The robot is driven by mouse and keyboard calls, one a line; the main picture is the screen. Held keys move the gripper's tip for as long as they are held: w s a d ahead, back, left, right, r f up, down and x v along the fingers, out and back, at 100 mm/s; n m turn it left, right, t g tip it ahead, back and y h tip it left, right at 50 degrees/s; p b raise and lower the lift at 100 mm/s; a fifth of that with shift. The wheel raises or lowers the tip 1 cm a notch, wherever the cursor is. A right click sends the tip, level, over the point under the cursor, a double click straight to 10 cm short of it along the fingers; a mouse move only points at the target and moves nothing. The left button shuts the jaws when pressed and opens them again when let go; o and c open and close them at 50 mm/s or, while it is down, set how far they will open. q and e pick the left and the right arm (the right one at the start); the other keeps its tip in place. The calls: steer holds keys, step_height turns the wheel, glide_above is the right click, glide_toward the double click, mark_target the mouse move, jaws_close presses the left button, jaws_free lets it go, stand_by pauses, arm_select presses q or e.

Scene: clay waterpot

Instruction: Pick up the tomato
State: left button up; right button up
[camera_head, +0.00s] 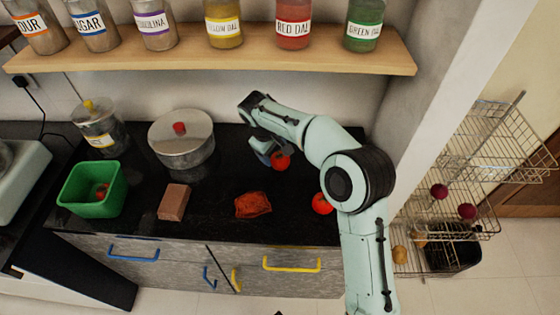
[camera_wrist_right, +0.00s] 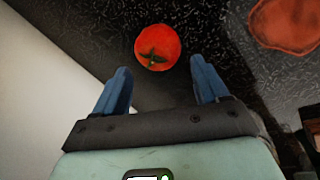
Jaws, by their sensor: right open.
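A red tomato (camera_head: 281,161) is on the dark counter, right by the fingers of my right gripper (camera_head: 268,154). In the right wrist view the tomato (camera_wrist_right: 157,47) shows its green stem, ahead of and between the two blue fingertips (camera_wrist_right: 160,66). The jaws are open and no finger is seen closed on it. A second red tomato (camera_head: 322,203) lies near the counter's front edge, partly hidden by my right arm. Another red, tomato-like item (camera_head: 102,191) is inside a green bin (camera_head: 76,205). My left gripper is not in view.
An orange-red dish or piece (camera_head: 253,205) and a brown block (camera_head: 173,202) lie on the counter. A wooden shelf (camera_head: 230,68) with jars overhangs the back. A wire rack (camera_head: 450,215) stands right.

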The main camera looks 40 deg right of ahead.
mark_target(279, 157)
steer(key=x, duration=0.5)
steer(key=shift+s+d+f, duration=0.15)
steer(key=shift+s+d, duration=0.1)
steer(key=c, duration=0.7)
steer(key=shift+c, duration=0.2)
steer(key=shift+a, duration=0.1)
